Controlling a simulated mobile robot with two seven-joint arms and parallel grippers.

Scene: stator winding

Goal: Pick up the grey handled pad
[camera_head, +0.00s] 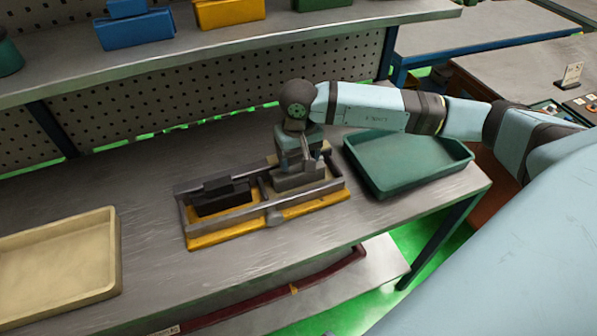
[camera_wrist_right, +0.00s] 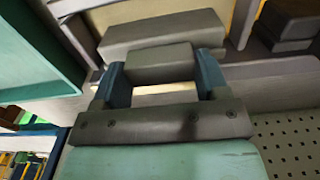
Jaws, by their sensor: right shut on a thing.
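The grey handled pad (camera_head: 298,181) is in the right half of a metal-railed fixture with a yellow base (camera_head: 215,236). My right gripper (camera_head: 299,160) comes down on it from above. In the right wrist view, the two blue fingers of the right gripper (camera_wrist_right: 160,72) are shut on the pad's block-shaped handle, with the wider grey pad body (camera_wrist_right: 165,32) beyond it. I cannot tell whether the pad rests on the fixture or is slightly off it. A darker handled pad (camera_head: 222,196) sits in the fixture's left half. My left gripper is not in view.
A green tray (camera_head: 378,180) stands close to the right of the fixture. A beige tray (camera_head: 112,250) is at the left. Behind are a pegboard (camera_head: 200,95) and a shelf (camera_head: 240,38) with blue and yellow bins.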

